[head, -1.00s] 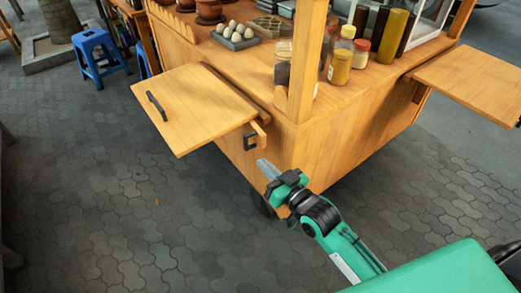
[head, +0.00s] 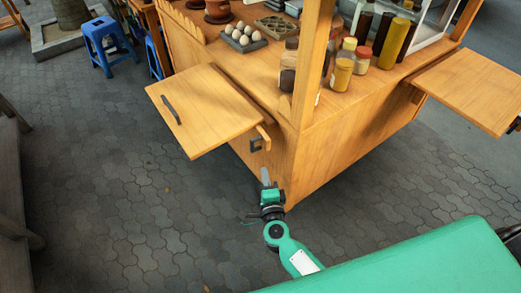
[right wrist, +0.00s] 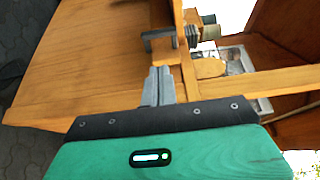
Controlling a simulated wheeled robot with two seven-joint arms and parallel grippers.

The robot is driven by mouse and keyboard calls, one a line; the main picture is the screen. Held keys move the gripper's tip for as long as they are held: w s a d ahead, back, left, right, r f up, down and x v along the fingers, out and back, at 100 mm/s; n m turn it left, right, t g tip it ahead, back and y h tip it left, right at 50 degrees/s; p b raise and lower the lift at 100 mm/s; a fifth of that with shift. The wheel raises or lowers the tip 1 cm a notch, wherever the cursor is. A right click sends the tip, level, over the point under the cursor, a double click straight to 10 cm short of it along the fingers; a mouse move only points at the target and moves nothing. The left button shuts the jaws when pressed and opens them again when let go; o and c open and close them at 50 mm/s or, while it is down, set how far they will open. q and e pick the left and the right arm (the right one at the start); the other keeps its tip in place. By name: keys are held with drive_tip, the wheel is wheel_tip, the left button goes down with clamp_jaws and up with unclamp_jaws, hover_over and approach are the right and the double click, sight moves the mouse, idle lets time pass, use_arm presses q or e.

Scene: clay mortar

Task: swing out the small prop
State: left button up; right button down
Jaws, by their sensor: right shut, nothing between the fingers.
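The small prop (head: 264,137) is a short wooden piece at the near right corner of the left flap (head: 205,108), close to the cart's side. A dark metal bracket or pull (head: 256,145) sits just below it. The flap stands out from the cart with a dark handle (head: 171,110) on top. My right gripper (head: 265,176) is shut and empty, pointing up, below the bracket and apart from it in the head view. In the right wrist view its fingers (right wrist: 160,86) lie in front of wood, below a dark bracket (right wrist: 158,40). My left gripper is not in view.
The wooden cart (head: 340,150) carries jars (head: 342,70), an egg tray (head: 239,40) and a corner post (head: 313,65). Another flap (head: 470,88) sticks out at the right. A blue stool (head: 105,45) stands at the far left. The paving (head: 110,200) left of my gripper is clear.

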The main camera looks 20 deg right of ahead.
drive_tip(key=w+d, duration=0.1)
drive_tip(key=w, duration=0.9)
